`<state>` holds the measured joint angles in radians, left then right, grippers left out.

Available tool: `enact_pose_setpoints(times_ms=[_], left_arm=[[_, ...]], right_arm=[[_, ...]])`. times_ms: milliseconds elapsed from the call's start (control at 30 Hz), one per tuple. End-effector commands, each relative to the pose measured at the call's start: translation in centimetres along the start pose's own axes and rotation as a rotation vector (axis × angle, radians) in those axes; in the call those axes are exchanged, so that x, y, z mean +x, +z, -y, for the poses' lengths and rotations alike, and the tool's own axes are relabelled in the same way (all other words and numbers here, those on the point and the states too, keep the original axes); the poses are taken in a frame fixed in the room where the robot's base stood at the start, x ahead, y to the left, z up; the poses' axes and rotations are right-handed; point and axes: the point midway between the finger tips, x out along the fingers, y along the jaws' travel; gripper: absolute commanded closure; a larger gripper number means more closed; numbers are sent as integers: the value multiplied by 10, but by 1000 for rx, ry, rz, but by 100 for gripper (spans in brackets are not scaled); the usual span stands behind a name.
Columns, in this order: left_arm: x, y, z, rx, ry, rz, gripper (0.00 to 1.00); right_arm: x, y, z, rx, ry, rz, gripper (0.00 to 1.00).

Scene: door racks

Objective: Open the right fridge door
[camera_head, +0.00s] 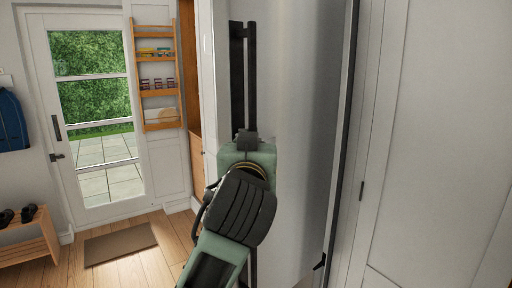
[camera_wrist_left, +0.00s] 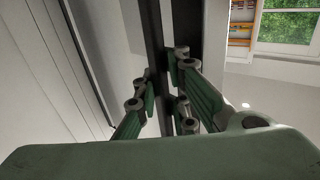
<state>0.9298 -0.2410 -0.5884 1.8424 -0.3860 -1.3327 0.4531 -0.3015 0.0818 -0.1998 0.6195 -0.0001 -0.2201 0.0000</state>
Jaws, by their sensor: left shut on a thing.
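The fridge door (camera_head: 305,110) is a tall silver panel in the middle of the head view. A long black vertical handle (camera_head: 251,80) stands on its left part. My left gripper (camera_head: 247,141) is shut on this handle, partly hidden behind my own wrist. In the left wrist view, the green fingers (camera_wrist_left: 163,105) close around the dark bar of the handle (camera_wrist_left: 155,45). A second dark vertical strip (camera_head: 236,75) runs just left of the handle; I cannot tell whether it is a gap, another handle or a reflection. My right gripper is not in view.
White panels (camera_head: 440,130) stand close on the right. At the left are a glass door (camera_head: 90,125), a wooden wall rack (camera_head: 158,85), a shoe bench (camera_head: 30,245) and a brown mat (camera_head: 120,244). Wooden floor (camera_head: 150,265) lies clear at the lower left.

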Motion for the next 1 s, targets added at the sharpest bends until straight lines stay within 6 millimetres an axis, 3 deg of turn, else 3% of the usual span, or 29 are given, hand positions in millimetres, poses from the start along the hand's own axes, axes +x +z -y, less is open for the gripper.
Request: enact_pose_setpoints(times_ms=[367,400,633,1000], left_arm=[[1,3,4,3,-12,7,100],[1,3,4,3,-11,7,88],[0,2,2,2,-7,5,69],[-1,1,1,0,-4,2,69]], right_arm=[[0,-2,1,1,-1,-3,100],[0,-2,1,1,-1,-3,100],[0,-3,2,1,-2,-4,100],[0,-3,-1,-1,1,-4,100]])
